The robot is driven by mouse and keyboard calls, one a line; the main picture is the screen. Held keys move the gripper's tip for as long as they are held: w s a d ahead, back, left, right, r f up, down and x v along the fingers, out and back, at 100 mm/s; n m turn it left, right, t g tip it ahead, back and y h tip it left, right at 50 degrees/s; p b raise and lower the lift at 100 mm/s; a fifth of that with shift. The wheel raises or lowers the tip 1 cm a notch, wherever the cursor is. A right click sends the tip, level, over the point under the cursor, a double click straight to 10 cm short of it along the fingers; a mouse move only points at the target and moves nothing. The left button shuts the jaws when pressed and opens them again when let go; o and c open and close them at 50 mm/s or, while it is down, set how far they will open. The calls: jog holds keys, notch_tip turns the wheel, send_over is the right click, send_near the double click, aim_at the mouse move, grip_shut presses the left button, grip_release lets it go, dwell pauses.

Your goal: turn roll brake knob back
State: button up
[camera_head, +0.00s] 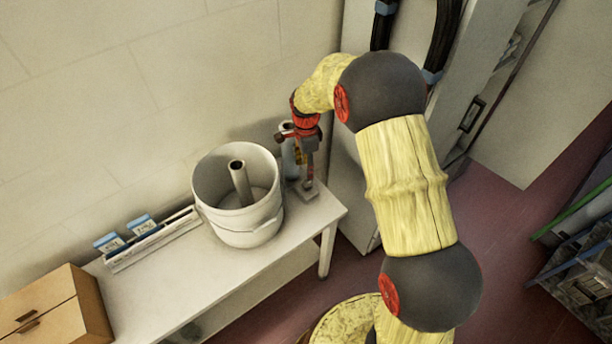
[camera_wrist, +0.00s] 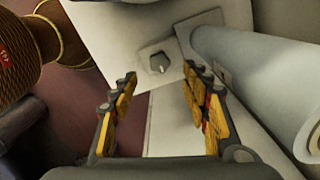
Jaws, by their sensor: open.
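Nothing is between the fingers, and no contact with the knob shows. A pale roll (camera_wrist: 255,75) lies close to the right finger. In the head view my gripper (camera_head: 302,158) points down over the table's right end, and I cannot make out the knob there.
A white bucket (camera_head: 221,228) with an upright tube stands left of my gripper on the white table (camera_head: 165,285). A tray of blue-topped boxes (camera_head: 140,226) and a wooden cabinet (camera_head: 72,310) are further left. The wall is close behind.

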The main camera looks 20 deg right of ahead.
jog(key=shift+r, duration=1.8)
jog(key=s+r+n+t, duration=0.2)
jog(key=s+r+n, duration=0.4)
jog(key=s, duration=0.4)
jog(key=s+a+r+n+t+b, duration=0.1)
jog(key=s+r+n, duration=0.5)
jog(key=s+r, duration=0.3)
jog(key=s+r+n+t+b, duration=0.1)
jog(key=s+r+n, duration=0.5)
jog(key=s, duration=0.6)
jog(key=shift+s+a+r+t, duration=0.35)
jog(key=shift+r+t, duration=0.4)
jog(key=shift+t, duration=0.05)
